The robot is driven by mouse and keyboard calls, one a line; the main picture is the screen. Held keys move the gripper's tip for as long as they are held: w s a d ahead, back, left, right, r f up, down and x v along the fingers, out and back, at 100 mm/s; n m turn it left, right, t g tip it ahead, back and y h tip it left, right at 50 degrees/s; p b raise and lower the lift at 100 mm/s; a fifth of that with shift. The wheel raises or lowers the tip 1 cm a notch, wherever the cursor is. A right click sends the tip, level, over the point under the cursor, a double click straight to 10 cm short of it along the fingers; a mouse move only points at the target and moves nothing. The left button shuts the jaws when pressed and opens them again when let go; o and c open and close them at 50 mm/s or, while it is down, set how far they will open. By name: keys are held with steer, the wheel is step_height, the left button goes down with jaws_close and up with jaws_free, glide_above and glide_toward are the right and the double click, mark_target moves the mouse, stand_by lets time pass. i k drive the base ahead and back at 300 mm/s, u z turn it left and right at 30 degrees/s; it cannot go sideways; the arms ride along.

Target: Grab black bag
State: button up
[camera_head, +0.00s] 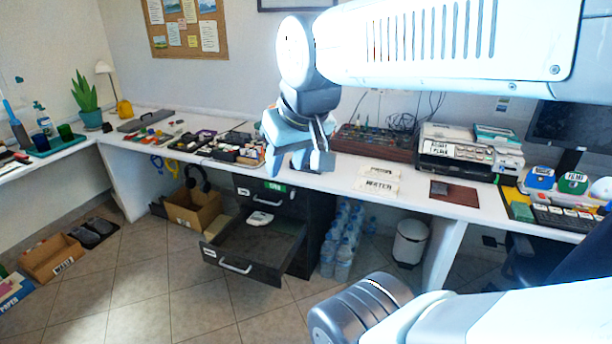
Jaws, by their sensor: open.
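My gripper (299,160) hangs in the upper middle of the view, fingers pointing down and apart, with nothing between them. It appears in front of the long white desk, and its height above the desk is hard to judge. I cannot make out a black bag for certain. Dark, low items (95,232) lie on the floor at the left, beside a cardboard box; they are too small to tell whether they are a bag or shoes. My gripper is far from them.
An open black drawer (255,258) juts from the cabinet under the desk (345,180). Water bottles (345,245) and a white bin (410,243) stand to its right. Cardboard boxes (192,212) and (52,258) sit on the floor.

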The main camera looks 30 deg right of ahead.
mark_target(307, 170)
steer(key=u, duration=0.05)
steer(key=k, duration=0.25)
steer(key=u, duration=0.3)
steer(key=i, duration=2.4)
steer(key=z, duration=1.95)
steer(key=k, duration=0.6)
steer(key=z, duration=0.1)
